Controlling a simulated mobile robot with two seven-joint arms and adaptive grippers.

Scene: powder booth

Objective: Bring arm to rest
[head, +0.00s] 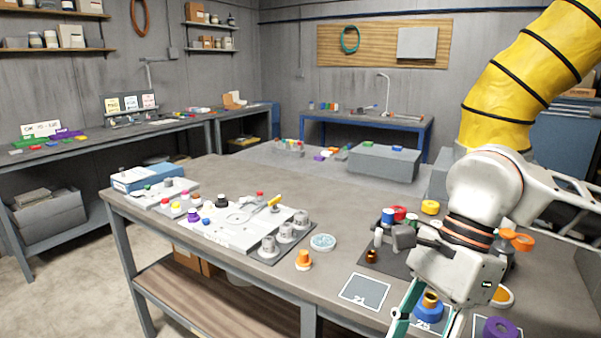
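My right arm comes in from the right edge, with its white and grey wrist over the right part of the grey workbench (190,240). My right gripper (430,318) points down near the front edge, its teal fingers apart. A blue piece with an orange top (428,311) stands between or just behind the fingers, on a square marked 25. The fingers look clear of it, though the wrist hides part of this spot. My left gripper is out of view.
An orange piece (304,261), a round tin (322,242) and an empty square marked 21 (365,291) lie left of the gripper. A purple ring (500,328) lies to its right. A yellow duct (525,75) hangs behind the arm. A white fixture board (240,225) fills the bench's left-middle.

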